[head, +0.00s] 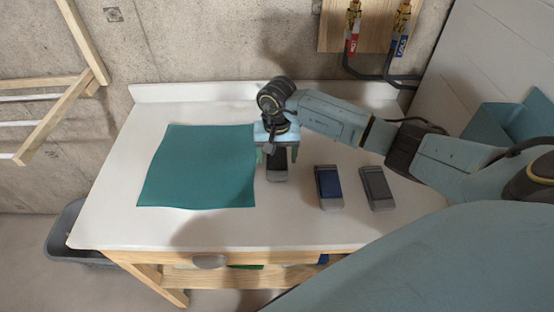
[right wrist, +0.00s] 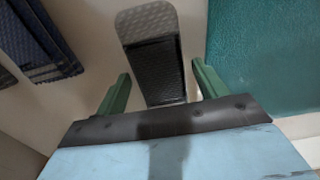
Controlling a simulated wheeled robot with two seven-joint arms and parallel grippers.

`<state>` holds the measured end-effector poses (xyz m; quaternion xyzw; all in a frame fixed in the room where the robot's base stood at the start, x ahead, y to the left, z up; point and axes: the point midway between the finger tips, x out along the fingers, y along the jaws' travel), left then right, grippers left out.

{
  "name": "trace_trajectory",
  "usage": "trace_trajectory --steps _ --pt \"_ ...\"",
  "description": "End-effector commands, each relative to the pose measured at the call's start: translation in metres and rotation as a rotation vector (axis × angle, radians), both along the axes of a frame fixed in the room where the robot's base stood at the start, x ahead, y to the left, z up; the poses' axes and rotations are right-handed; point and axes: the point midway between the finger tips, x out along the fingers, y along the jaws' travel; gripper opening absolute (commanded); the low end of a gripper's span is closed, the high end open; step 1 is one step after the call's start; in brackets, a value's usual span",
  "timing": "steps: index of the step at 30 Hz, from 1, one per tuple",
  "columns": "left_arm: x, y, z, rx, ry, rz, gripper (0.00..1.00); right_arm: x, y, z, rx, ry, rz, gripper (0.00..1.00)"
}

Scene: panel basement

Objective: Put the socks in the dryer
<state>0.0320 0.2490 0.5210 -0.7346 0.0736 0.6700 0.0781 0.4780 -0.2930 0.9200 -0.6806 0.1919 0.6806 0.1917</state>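Three folded dark socks with grey ends lie in a row on the white tabletop. The leftmost, a black sock (head: 277,168), is partly hidden by my right gripper (head: 277,156) in the head view. The navy sock (head: 329,187) and the charcoal sock (head: 377,188) lie to its right. In the right wrist view the black sock (right wrist: 156,70) shows between the two spread green fingers of my right gripper (right wrist: 163,90), with gaps on both sides. The gripper is open, pointing down; its exact height is unclear. The navy sock (right wrist: 42,40) shows at the left there. My left gripper is out of view. No dryer is recognisable.
A teal mat (head: 200,166) covers the left part of the white table (head: 110,210). A grey bin (head: 65,232) stands beside the table at the left. A wooden rack (head: 60,105) stands at upper left. Hoses with taps (head: 352,30) hang on the back wall.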

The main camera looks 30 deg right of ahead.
Motion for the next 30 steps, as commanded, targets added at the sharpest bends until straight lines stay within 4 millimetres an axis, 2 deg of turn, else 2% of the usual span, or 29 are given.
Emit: trace_trajectory --steps 1,9,17,20,30 --pt "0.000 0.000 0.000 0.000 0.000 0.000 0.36 0.000 0.000 0.000 0.000 0.000 0.000 0.64" --pt "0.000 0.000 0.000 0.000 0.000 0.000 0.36 0.000 0.000 0.001 0.000 0.000 0.000 0.29" --pt "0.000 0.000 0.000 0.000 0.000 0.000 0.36 0.001 0.000 0.005 0.001 -0.003 -0.001 0.28" --pt "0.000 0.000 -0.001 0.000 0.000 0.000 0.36 0.002 0.000 0.018 -0.001 -0.005 0.001 0.28" --pt "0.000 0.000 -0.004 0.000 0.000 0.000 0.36 0.001 0.000 0.084 -0.001 -0.005 0.000 0.28"
